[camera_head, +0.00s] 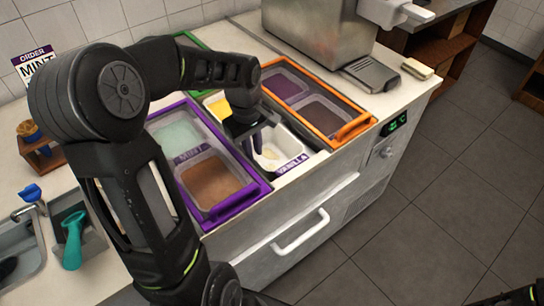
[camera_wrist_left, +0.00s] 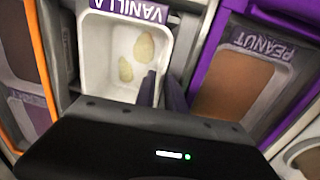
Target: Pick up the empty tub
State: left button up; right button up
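The white tub labelled VANILLA (camera_head: 292,148) sits in the counter well between the purple and orange frames, nearly empty with a few pale scraps. In the left wrist view the tub (camera_wrist_left: 100,60) shows its white inside and two pale smears. My left gripper (camera_head: 254,143) reaches down at the tub's left side. In the left wrist view its two dark fingers (camera_wrist_left: 162,92) stand close together at the tub's side wall, one over the inside and one beyond the rim. Whether they press on the wall is not clear.
A purple frame (camera_head: 228,216) holds the mint and brown peanut tubs on the left. An orange frame (camera_head: 352,131) with two dark tubs is on the right. A yellow-filled tub (camera_head: 218,106) lies behind. A steel machine (camera_head: 318,35) stands at the back.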

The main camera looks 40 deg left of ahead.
aim_at(255, 161)
pick_arm(q)
jog(key=f, duration=0.5)
jog(key=shift+d+f, duration=0.1)
jog(key=shift+d, duration=0.15)
jog(key=shift+c, duration=0.4)
grip_shut()
jog(key=shift+r, duration=0.2)
dwell(1.4)
notch_tip(255, 161, up, 18)
jog(key=shift+f+p, duration=0.15)
jog(key=shift+p, duration=0.2)
dwell(0.7)
